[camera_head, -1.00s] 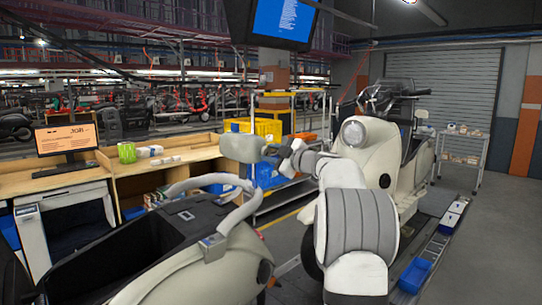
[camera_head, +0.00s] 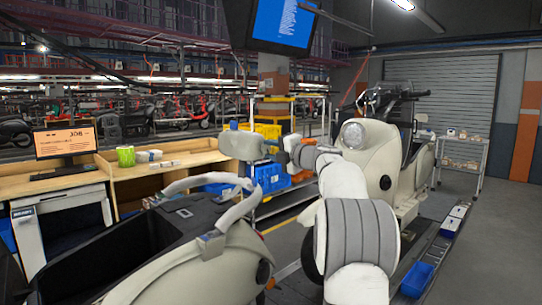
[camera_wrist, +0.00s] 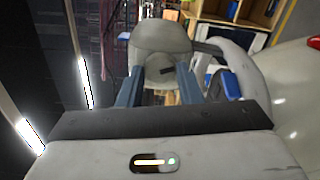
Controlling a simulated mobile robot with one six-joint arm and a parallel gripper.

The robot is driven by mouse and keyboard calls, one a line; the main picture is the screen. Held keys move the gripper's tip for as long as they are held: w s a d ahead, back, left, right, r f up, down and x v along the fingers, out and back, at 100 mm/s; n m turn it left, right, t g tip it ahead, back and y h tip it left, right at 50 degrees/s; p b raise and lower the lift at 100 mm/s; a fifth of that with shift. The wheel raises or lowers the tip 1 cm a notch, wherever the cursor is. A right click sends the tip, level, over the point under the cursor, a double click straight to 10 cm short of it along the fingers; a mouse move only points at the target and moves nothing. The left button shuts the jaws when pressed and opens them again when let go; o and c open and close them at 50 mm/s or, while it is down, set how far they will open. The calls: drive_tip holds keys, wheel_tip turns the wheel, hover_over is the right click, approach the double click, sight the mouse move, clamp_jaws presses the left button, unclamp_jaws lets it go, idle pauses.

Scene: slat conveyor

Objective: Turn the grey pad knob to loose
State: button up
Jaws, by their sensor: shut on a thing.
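The pad (camera_head: 240,145) is a rounded, pale grey backrest at the rear of the near scooter. In the wrist view the pad (camera_wrist: 160,38) stands straight ahead of my fingers. A round grey knob (camera_wrist: 159,63) with a dark mark shows at the pad, between the two blue-grey fingers. My gripper (camera_wrist: 158,76) is shut on this knob, one finger on each side. In the head view my gripper (camera_head: 271,149) reaches the pad from the right, and the knob is hidden there. I cannot read any loose or tight marking.
A pale curved grab rail (camera_head: 245,205) runs by the near scooter's dark open body. A second scooter (camera_head: 385,160) stands behind my arm. A wooden bench (camera_head: 165,175) with a monitor (camera_head: 66,143) is at left. A blue bin (camera_head: 417,279) lies at right.

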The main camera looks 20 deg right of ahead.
drive_tip(key=n+b, duration=0.3)
drive_tip(key=n, duration=0.3)
drive_tip(key=shift+f, duration=0.15)
drive_tip(key=shift+n+b, duration=1)
drive_tip(key=shift+n, duration=1.1)
drive_tip(key=shift+n+b, duration=0.45)
drive_tip(key=shift+n, duration=0.45)
drive_tip(key=o, duration=1)
drive_tip(key=b+v, duration=0.1)
drive_tip(key=v, duration=0.6)
drive_tip(key=shift+s+d+b, duration=0.1)
drive_tip(key=shift+s+b, duration=0.2)
drive_tip(key=shift+s, duration=0.05)
